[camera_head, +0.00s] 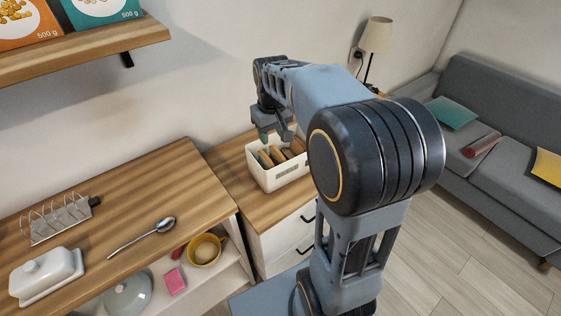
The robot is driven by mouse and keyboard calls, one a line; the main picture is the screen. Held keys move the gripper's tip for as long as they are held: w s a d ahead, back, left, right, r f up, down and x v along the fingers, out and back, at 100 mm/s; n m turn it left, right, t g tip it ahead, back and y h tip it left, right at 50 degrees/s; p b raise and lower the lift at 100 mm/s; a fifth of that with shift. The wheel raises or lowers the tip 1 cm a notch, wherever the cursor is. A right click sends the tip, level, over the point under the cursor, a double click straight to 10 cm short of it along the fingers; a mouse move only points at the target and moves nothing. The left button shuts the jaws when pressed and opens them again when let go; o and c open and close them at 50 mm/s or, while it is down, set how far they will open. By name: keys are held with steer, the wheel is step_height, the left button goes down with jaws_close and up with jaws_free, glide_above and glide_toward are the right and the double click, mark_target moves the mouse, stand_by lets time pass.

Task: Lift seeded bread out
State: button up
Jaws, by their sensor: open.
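A white bin (281,178) stands on the lower wooden cabinet top beside the wall. Several brown bread slices (278,157) stand on edge inside it. I cannot tell which slice is the seeded bread, as seeds are too small to see. My gripper (276,137) is above the bin, pointing down, with its fingers apart and no slice seen between them. The fingertips are close over the bin's back part; I cannot tell whether they touch a slice. My arm hides the area right of the bin.
A wire toast rack (60,218), a spoon (148,236) and a white butter dish (47,278) are on the higher counter (120,195) at left. A yellow mug (205,250) and pink sponge (175,281) sit below. A wall shelf (90,50) overhangs upper left.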

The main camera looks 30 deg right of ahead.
steer(key=g, duration=0.1)
glide_above(278, 151)
step_height(278, 151, down, 2)
step_height(278, 151, down, 8)
steer(key=shift+s+a+r, duration=0.15)
steer(key=shift+f, duration=3.15)
steer(key=shift+c, duration=0.3)
steer(key=c, duration=0.8)
